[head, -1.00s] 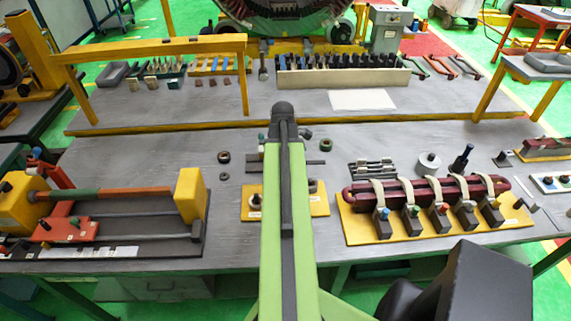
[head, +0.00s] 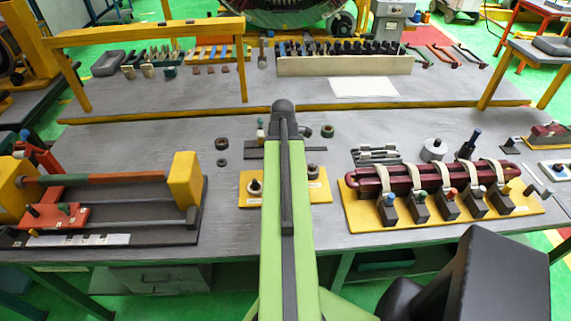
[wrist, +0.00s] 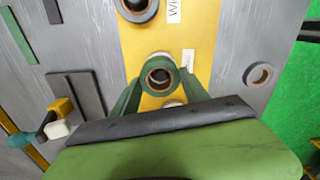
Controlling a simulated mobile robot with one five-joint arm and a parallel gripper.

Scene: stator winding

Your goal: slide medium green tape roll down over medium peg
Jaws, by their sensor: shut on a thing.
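The green tape roll (wrist: 158,63) is between the green fingers of my gripper (wrist: 160,79) in the wrist view. My gripper is shut on it. I look down into its brown-lined hole. The roll is over the yellow peg board (wrist: 200,35); its height above the board is hard to tell. The medium peg is not clearly visible, and a pale round part (wrist: 173,103) shows just below the roll. In the head view my arm hides the gripper and the middle of the yellow board (head: 317,192).
A grey roll (wrist: 137,10) sits on the board at the top of the wrist view. Another dark roll (wrist: 258,75) lies on the grey table to the right. In the head view, a coil fixture (head: 440,208) stands right of the board and a red winding fixture (head: 60,208) left.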

